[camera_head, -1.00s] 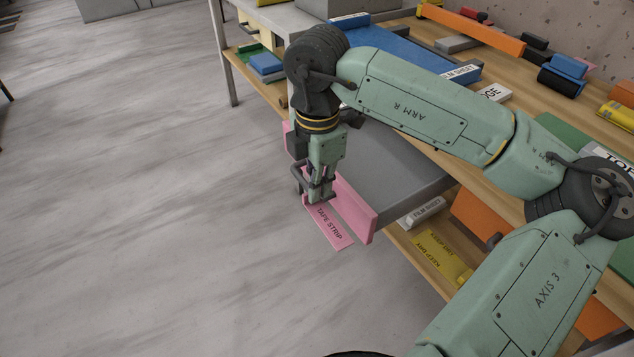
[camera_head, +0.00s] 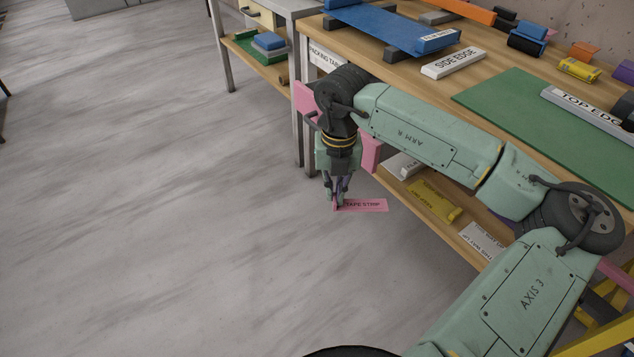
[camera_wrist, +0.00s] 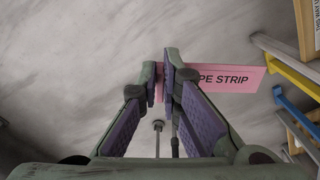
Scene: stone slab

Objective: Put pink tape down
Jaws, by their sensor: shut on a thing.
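The pink tape strip (camera_head: 365,205), marked "TAPE STRIP", is held by one end in my gripper (camera_head: 338,204). The strip extends to the right, with floor visible behind it. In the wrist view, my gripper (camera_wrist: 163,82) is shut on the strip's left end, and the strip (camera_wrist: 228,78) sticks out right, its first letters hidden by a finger. Parts of a pink panel (camera_head: 371,153) show behind my arm near the bench front; its middle is hidden.
The wooden packing bench (camera_head: 425,80) carries a blue sheet (camera_head: 385,28), a white "SIDE EDGE" bar (camera_head: 454,61) and a green mat (camera_head: 530,110). A lower shelf holds a yellow "KEEP DRY" piece (camera_head: 433,202). Open floor (camera_head: 160,200) lies left.

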